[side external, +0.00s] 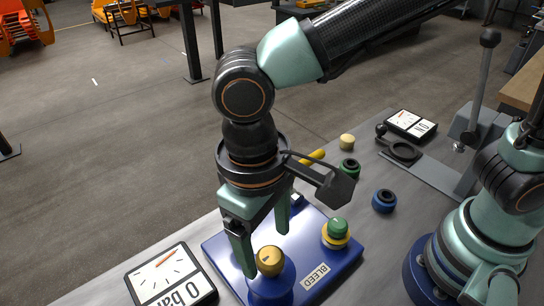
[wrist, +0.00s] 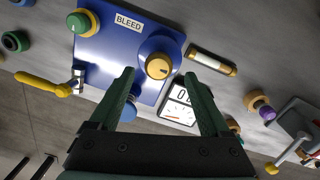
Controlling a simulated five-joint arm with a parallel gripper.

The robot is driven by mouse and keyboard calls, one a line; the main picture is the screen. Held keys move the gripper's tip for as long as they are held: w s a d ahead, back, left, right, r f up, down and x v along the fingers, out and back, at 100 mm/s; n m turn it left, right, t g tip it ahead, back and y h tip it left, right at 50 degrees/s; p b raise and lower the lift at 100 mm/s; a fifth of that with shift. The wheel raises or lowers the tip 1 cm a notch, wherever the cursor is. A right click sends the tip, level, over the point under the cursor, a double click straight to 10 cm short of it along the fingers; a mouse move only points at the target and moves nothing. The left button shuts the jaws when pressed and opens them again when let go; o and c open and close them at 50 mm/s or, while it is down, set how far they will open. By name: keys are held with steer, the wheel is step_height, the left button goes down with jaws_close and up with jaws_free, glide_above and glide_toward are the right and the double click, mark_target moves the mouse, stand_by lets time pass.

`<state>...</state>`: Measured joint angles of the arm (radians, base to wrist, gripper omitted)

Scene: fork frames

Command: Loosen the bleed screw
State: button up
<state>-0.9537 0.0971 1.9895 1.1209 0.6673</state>
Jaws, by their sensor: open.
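A blue plate (side external: 225,246) carries a label reading BLEED (side external: 314,277). Near the label, a brass slotted screw head (side external: 270,262) sits on a round blue boss; it also shows in the wrist view (wrist: 158,66). A green knob on a yellow collar (side external: 337,229) stands on the same plate, also in the wrist view (wrist: 83,22). My gripper (side external: 266,252) is open and points down over the plate. In the wrist view its fingertips (wrist: 159,73) lie either side of the brass head. I cannot tell whether they touch it.
A gauge reading 0 bar (side external: 172,276) lies beside the plate. Green-black (side external: 349,168) and blue (side external: 384,201) rings, a cream cap (side external: 347,141) and a lever stand (side external: 478,120) are on the bench. A yellow handle (wrist: 40,86) is at the plate's edge.

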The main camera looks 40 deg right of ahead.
mark_target(262, 256)
step_height(262, 256, up, 9)
steer(key=shift+w+a+f, duration=0.15)
steer(key=shift+a+f, duration=0.05)
steer(key=shift+a, duration=0.05)
steer(key=w+d+m+t, duration=0.1)
steer(key=w+d+t, duration=0.2)
steer(key=d, duration=1.1)
steer(key=w+d+f+m+t, duration=0.1)
steer(key=w+d, duration=0.4)
steer(key=d, duration=1)
steer(key=shift+f+m+t+y, duration=0.15)
steer(key=shift+m+t+y, duration=0.15)
steer(key=shift+m+t, duration=0.5)
